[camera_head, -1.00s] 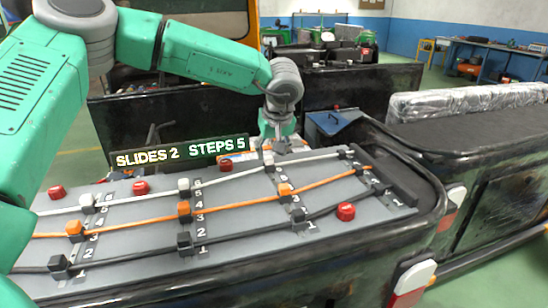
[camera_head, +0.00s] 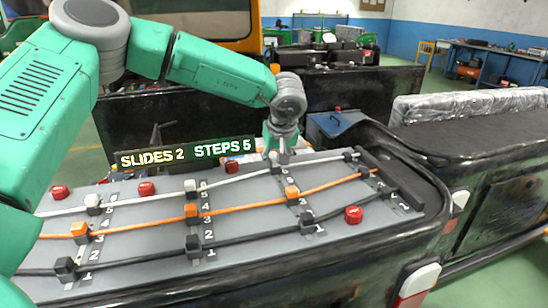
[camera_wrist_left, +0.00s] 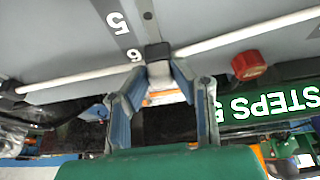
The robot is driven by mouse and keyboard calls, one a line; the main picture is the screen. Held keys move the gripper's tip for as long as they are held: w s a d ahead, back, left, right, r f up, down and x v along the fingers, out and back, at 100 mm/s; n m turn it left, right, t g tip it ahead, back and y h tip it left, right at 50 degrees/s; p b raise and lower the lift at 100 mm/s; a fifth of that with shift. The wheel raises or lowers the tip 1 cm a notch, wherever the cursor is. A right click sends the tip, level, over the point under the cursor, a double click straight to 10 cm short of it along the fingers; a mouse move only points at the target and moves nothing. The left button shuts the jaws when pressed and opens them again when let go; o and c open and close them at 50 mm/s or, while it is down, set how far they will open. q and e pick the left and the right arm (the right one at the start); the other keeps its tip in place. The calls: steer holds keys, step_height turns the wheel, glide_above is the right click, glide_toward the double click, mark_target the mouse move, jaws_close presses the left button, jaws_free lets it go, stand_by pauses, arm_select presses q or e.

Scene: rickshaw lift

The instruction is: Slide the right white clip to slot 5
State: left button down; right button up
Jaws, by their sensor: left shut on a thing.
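The right white clip (camera_head: 275,160) sits on the white cable at the far end of the right numbered track on the grey board (camera_head: 240,225). My left gripper (camera_head: 281,156) comes down on it from behind. In the left wrist view, the fingers of my left gripper (camera_wrist_left: 160,72) are closed around the clip (camera_wrist_left: 158,53), whose top looks dark and lower part pale. The clip is by the printed 6, with the 5 (camera_wrist_left: 118,23) further along the track. Slot 5 itself is hard to make out. My right gripper is not in view.
Other white clips stand at left (camera_head: 93,203) and middle (camera_head: 191,187). Orange clips (camera_head: 292,192) and dark clips (camera_head: 307,222) sit on nearer cables. Red buttons (camera_head: 353,215) dot the board. A sign (camera_head: 185,154) reads SLIDES 2 STEPS 5 behind it.

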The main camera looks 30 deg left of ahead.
mark_target(278, 178)
arm_select(q)
steer(key=shift+s+d+f+p, duration=0.15)
steer(key=shift+s+d+p, duration=0.5)
steer(key=shift+s+d, duration=0.75)
steer(key=c, duration=1.4)
jaws_free()
steer(key=shift+w+d, duration=0.1)
steer(key=shift+w, duration=0.1)
steer(key=shift+o, duration=0.2)
steer(key=shift+w+a+f, duration=0.1)
steer(key=shift+w+a, duration=0.1)
steer(key=shift+a, duration=0.05)
steer(key=v, duration=1.1)
steer(key=shift+r, duration=0.4)
steer(key=shift+w+d, duration=0.1)
